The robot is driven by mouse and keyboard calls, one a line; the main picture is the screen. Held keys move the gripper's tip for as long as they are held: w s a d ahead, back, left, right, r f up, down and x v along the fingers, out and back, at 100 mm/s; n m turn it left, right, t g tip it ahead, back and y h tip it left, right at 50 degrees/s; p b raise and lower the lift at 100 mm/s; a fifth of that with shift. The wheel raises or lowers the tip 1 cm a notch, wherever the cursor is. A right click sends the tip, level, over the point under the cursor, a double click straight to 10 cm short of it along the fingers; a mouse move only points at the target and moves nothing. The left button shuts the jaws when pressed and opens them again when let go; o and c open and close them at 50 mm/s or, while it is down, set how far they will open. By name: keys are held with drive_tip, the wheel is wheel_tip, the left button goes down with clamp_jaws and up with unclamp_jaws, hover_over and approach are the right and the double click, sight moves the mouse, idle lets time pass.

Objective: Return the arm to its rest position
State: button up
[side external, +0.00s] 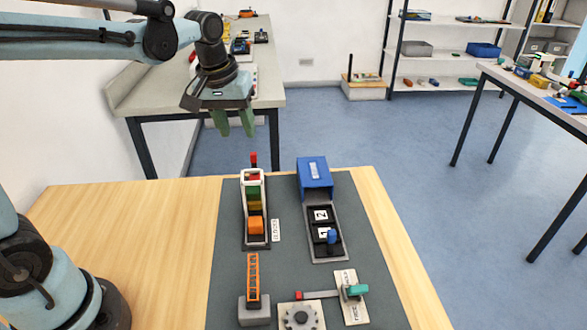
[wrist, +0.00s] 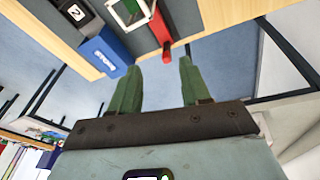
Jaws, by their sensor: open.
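My gripper (side external: 233,122) hangs above the far edge of the wooden table, high over the mat. Its two green fingers are apart, with nothing between them. In the wrist view my gripper (wrist: 157,80) is also open and empty, with floor behind the fingers. My blue-grey arm (side external: 80,40) reaches in from the left at the top of the side view, raised well above the table.
A bench (side external: 150,92) stands behind. Air around the gripper is clear.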

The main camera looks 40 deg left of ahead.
drive_tip(key=s+d+f+m+t, duration=0.3)
drive_tip(key=s+m+t, duration=0.1)
drive_tip(key=s, duration=0.7)
drive_tip(key=shift+m+t, duration=0.3)
drive_tip(key=shift+m, duration=0.5)
